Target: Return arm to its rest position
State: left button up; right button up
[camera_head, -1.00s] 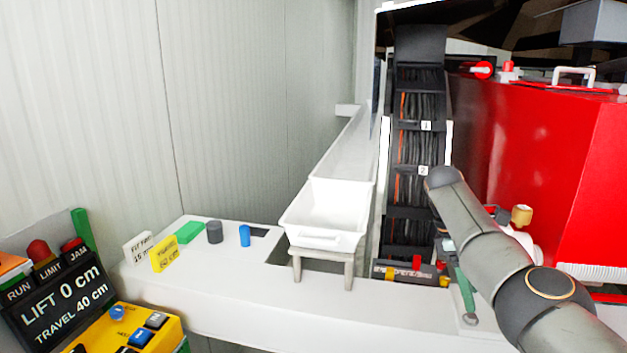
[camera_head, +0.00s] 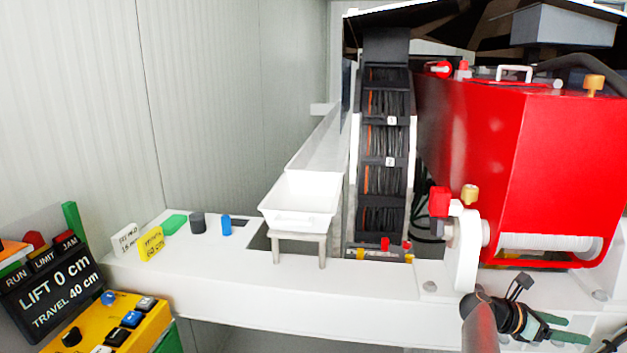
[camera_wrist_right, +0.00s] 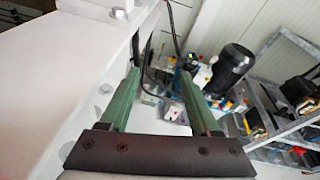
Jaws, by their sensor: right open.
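My right arm comes in from the bottom right of the head view. Its gripper (camera_head: 566,329) has two green fingers pointing right, in front of the red machine and over the right end of the white bench. In the right wrist view the green fingers of this gripper (camera_wrist_right: 157,95) stand apart with nothing between them. A white surface lies to their left, and a grey floor area with equipment shows beyond them. My left gripper does not show in either view.
A red machine (camera_head: 560,150) fills the right side. A white disc-shaped part (camera_head: 464,250) stands near my right arm. A white tray (camera_head: 298,203) sits on a stand left of the black cable ladder (camera_head: 384,150). A control panel (camera_head: 60,290) and yellow keypad (camera_head: 115,330) are lower left. Shelving (camera_wrist_right: 285,95) shows in the wrist view.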

jog(key=s+a+f+m+t+y, duration=0.1)
jog(key=a+f+m+t+y, duration=0.45)
jog(key=a+m+t, duration=0.7)
jog(key=a+f+m+t+y, duration=0.5)
jog(key=a+f+m+t, duration=0.15)
jog(key=m, duration=1.05)
jog(key=s+a+f+n+g+y, duration=0.3)
jog(key=s+a+f+n, duration=0.3)
jog(key=s+a, duration=0.4)
jog(key=s+a+f+n+g+y, duration=0.4)
jog(key=s+a+f+n, duration=0.2)
jog(key=s+a, duration=0.4)
jog(key=shift+s+a+n, duration=0.15)
jog(key=shift+s+n, duration=0.6)
jog(key=shift+s, duration=0.5)
